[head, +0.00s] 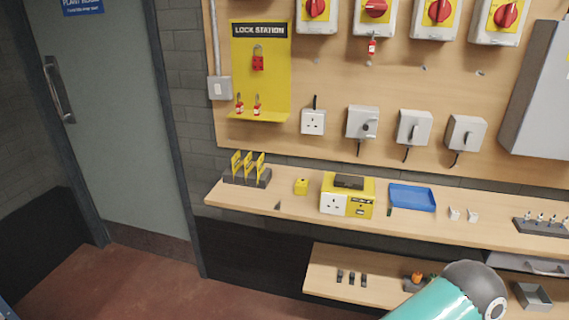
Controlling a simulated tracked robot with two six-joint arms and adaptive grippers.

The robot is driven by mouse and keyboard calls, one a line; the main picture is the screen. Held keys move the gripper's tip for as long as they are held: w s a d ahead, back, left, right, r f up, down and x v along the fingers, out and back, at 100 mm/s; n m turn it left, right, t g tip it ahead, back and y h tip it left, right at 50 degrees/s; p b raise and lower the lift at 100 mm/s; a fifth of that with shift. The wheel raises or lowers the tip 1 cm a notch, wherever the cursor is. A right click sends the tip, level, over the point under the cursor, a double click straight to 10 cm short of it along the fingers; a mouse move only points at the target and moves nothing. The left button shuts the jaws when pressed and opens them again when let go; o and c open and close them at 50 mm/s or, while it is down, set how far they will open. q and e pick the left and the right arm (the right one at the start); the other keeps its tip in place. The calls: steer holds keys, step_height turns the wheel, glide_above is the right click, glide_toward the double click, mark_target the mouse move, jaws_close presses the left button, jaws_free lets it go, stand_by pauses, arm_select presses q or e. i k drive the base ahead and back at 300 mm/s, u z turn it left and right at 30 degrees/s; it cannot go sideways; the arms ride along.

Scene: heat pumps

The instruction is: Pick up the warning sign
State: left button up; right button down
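Several small yellow signs (248,164) stand upright in a dark rack (246,180) at the left end of the wooden shelf. They are the only things here that look like warning signs, and their print is too small to read. Neither of my grippers is in view. A teal and grey arm link of mine shows at the bottom right, far from the rack.
A yellow lock station (272,85) hangs above. A lower shelf (325,262) holds small parts. A door (125,130) stands left, with clear floor below.

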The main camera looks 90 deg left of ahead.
mark_target(236, 164)
steer(key=k, duration=0.8)
steer(key=z, duration=1.25)
steer(key=i, duration=0.1)
steer(key=u, duration=2.85)
steer(key=i, duration=0.25)
steer(key=u, duration=0.65)
steer(key=i, duration=0.45)
steer(key=z, duration=0.4)
steer(key=k, duration=0.9)
steer(key=u, duration=0.15)
steer(key=i, duration=0.9)
